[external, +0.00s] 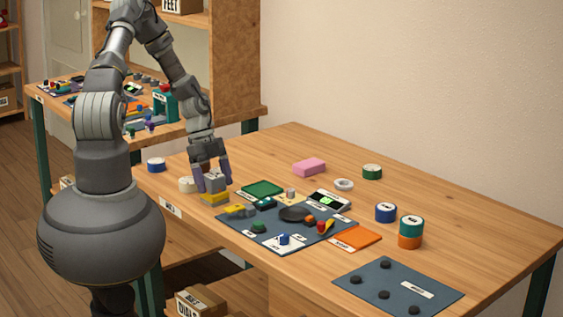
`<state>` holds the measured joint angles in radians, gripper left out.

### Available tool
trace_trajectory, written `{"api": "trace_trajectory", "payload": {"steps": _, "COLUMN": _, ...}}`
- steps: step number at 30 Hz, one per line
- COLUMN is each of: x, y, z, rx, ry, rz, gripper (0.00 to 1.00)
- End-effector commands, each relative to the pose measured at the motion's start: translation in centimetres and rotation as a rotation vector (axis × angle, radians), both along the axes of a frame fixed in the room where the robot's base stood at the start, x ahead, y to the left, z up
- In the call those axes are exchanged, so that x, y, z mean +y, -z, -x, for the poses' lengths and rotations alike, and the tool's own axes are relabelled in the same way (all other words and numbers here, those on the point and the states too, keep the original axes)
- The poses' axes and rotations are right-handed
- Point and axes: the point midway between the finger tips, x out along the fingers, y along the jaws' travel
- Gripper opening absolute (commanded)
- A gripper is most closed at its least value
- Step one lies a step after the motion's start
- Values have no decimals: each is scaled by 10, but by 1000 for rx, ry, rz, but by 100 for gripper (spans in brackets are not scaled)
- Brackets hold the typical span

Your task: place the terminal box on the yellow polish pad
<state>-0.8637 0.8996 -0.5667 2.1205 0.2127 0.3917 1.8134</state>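A yellow block-like pad, likely the yellow polish pad (214,199), is directly below the box. The box looks very close to the pad's top or touching it; I cannot tell which from this view. The fingers hide part of the box's sides.
A blue-grey mat (270,239) with several small parts lies just right of the pad. A cream tape roll (187,185) stands close at the left, and a green tray (263,188) lies to the right.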

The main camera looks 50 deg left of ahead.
Motion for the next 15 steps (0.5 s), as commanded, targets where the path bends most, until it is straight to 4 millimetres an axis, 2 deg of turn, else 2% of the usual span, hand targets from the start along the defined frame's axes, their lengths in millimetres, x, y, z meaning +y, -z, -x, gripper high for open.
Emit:
{"api": "trace_trajectory", "payload": {"steps": 8, "x": 2, "y": -6, "z": 0, "rx": -1, "ry": 0, "rz": -1, "gripper": 83}}
{"api": "trace_trajectory", "payload": {"steps": 11, "x": 7, "y": -21, "z": 0, "rx": -2, "ry": -2, "rz": 0, "gripper": 83}}
{"api": "trace_trajectory", "payload": {"steps": 15, "x": 20, "y": -53, "z": -1, "rx": -3, "ry": -2, "rz": -2, "gripper": 83}}
